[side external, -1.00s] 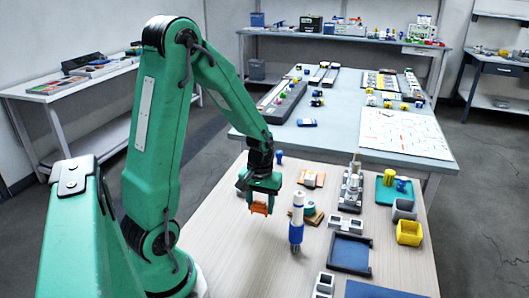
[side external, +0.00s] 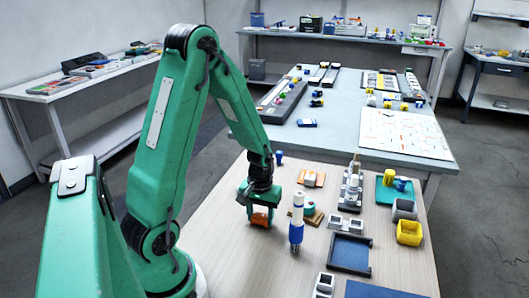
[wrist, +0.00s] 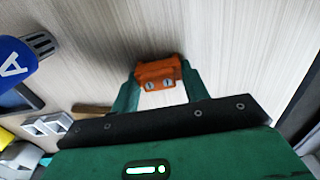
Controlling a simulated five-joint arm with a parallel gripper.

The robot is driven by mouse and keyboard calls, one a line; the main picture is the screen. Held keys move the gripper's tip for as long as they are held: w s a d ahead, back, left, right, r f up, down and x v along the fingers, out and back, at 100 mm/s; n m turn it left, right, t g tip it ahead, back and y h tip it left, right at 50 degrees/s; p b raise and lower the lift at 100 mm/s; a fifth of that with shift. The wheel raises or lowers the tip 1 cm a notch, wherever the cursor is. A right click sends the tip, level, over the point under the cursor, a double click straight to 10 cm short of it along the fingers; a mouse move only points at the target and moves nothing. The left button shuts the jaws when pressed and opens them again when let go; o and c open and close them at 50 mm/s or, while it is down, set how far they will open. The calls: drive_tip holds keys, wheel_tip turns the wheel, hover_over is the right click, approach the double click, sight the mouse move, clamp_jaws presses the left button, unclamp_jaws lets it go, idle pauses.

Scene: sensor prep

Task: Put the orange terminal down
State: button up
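The orange terminal (side external: 260,218) is between the fingers of my gripper (side external: 261,214), low at the wooden tabletop. In the wrist view the terminal (wrist: 158,73) shows two small metal screws on its near face. The two green fingertips (wrist: 160,76) are against its left and right sides, so my gripper looks shut on it. A dark shadow lies close around the terminal on the wood. Whether its underside touches the tabletop cannot be told for sure.
A blue-and-white cylinder (side external: 297,222) stands just right of my gripper. Behind it are a green-and-orange spool (side external: 309,210) and an orange-and-white packet (side external: 312,178). A dark blue tray (side external: 350,252) and a yellow bin (side external: 409,232) are further right. Bare wood lies in front.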

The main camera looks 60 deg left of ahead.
sight(261, 213)
drive_tip(key=o, duration=0.4)
drive_tip(key=shift+r, duration=0.1)
wheel_tip(261, 213, up, 12)
idle(0.9)
drive_tip(key=shift+r, duration=0.2)
drive_tip(key=s+d+r+m+t, duration=0.5)
drive_tip(key=s+d+r+m, duration=0.2)
drive_tip(key=d+r, duration=0.5)
drive_tip(key=shift+d+m+t, duration=0.3)
drive_tip(key=shift+d+m, duration=0.65)
drive_tip(key=shift+m, duration=0.05)
